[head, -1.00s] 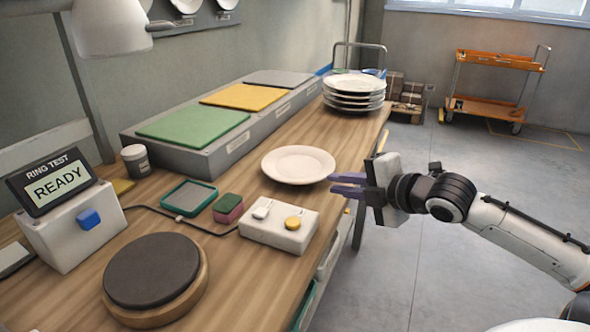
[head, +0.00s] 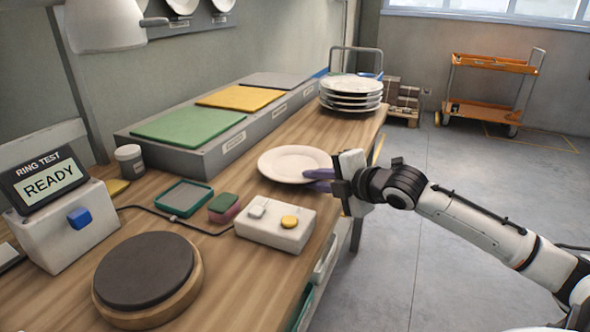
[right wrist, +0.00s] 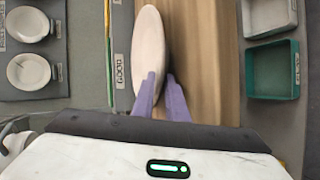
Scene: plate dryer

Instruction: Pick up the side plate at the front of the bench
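The side plate (head: 290,162) is a cream plate lying at the front edge of the wooden bench, right of the green pad. My right gripper (head: 318,180) reaches in from the right at the plate's right rim. Its purple fingers stand apart, one above the other, and the upper one overlaps the rim in the head view. In the right wrist view the plate (right wrist: 149,50) is seen nearly edge-on, its near end at the fingers (right wrist: 160,95). I cannot tell whether they touch it. My left gripper is out of view.
A white control box (head: 276,224) with a yellow knob stands just in front of the plate. A grey ledge with coloured pads (head: 188,126) runs behind it. A plate stack (head: 352,92) stands at the far end. Bins (right wrist: 272,69) hang along the bench's front.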

